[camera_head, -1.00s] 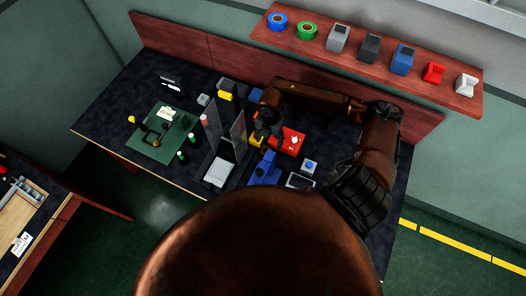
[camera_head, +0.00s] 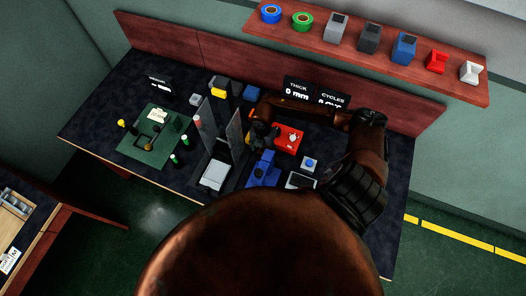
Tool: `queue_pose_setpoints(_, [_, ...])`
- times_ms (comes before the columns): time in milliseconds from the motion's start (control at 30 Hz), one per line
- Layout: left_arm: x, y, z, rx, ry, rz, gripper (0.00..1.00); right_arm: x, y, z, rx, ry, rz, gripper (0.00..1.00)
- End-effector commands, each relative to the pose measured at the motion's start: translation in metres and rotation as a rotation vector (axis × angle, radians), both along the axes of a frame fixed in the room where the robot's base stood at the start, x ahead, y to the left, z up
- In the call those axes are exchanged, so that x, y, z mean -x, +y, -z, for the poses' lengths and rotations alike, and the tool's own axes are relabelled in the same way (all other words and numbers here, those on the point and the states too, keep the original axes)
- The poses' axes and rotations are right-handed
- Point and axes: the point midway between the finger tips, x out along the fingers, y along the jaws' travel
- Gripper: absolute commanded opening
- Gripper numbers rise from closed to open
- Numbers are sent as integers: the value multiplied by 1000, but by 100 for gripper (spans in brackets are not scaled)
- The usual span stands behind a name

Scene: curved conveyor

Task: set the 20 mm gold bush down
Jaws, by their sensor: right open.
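My right gripper (camera_head: 262,136) is at the middle of the dark bench, between the tall grey upright plates and the red block (camera_head: 289,138). It is dark and small in the head view, and open. I cannot make out a gold bush at its fingers. My left gripper is not in view.
Grey upright plates (camera_head: 233,134) stand left of my right gripper. A blue fixture (camera_head: 264,168) and a blue button box (camera_head: 309,164) are nearer. A display reading THICK 0 mm (camera_head: 298,92) stands behind my arm. The wall shelf (camera_head: 380,62) holds tape rolls and several devices.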

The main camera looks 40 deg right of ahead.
Motion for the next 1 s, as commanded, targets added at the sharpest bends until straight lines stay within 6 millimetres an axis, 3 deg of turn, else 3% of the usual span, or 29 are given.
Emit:
queue_pose_setpoints(333, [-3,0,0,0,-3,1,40,-1,1,9,1,0,-2,56])
queue_pose_setpoints(1000, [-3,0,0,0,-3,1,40,-1,1,8,0,0,-3,10])
